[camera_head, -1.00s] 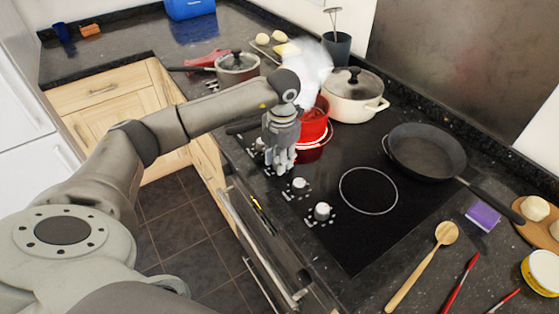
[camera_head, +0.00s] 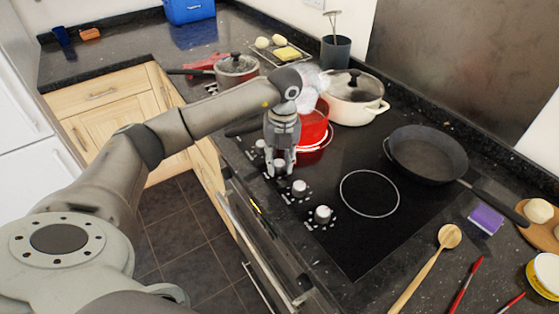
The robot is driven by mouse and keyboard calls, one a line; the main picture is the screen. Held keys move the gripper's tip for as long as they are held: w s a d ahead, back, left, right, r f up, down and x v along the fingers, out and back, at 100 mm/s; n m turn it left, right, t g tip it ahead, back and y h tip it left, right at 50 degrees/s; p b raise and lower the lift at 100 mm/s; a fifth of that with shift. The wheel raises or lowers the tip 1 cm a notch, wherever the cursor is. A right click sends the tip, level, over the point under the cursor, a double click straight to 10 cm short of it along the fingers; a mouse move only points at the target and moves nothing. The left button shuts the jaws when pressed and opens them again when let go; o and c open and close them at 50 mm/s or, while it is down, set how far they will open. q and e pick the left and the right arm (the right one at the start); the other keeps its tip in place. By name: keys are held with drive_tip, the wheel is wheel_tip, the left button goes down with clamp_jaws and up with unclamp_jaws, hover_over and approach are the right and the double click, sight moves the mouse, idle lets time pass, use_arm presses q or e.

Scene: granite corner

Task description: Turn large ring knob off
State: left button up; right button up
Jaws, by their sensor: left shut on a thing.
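A row of pale knobs with dotted markings runs along the front of the black hob (camera_head: 350,245). My left gripper (camera_head: 280,166) points down and is shut on one knob (camera_head: 279,166) in this row, its fingers partly covering it. Two more knobs, one (camera_head: 299,188) close beside the gripper and one (camera_head: 323,214) nearer to me, are free. Another knob (camera_head: 260,145) shows just beyond the gripper. A red pot (camera_head: 312,130) stands behind the gripper, with a bright ring at its base and white steam above. Which knob is the large ring's cannot be told. My right gripper is not in view.
A cream lidded pot (camera_head: 352,103) and a black frying pan (camera_head: 428,153) stand at the back of the hob. A wooden spoon (camera_head: 425,268) and a purple sponge (camera_head: 485,219) lie to the right.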

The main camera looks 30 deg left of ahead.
sight(280, 161)
use_arm(q)
drive_tip(key=n, duration=0.5)
drive_tip(key=shift+n+p, duration=0.3)
drive_tip(key=n+p, duration=0.1)
drive_tip(key=n, duration=0.5)
drive_tip(key=shift+h, duration=0.3)
drive_tip(key=o, duration=1)
drive_tip(key=shift+r, duration=0.1)
drive_tip(key=r, duration=1.1)
drive_tip(key=shift+w+r, duration=0.35)
drive_tip(key=shift+r, duration=0.05)
drive_tip(key=shift+f, duration=0.1)
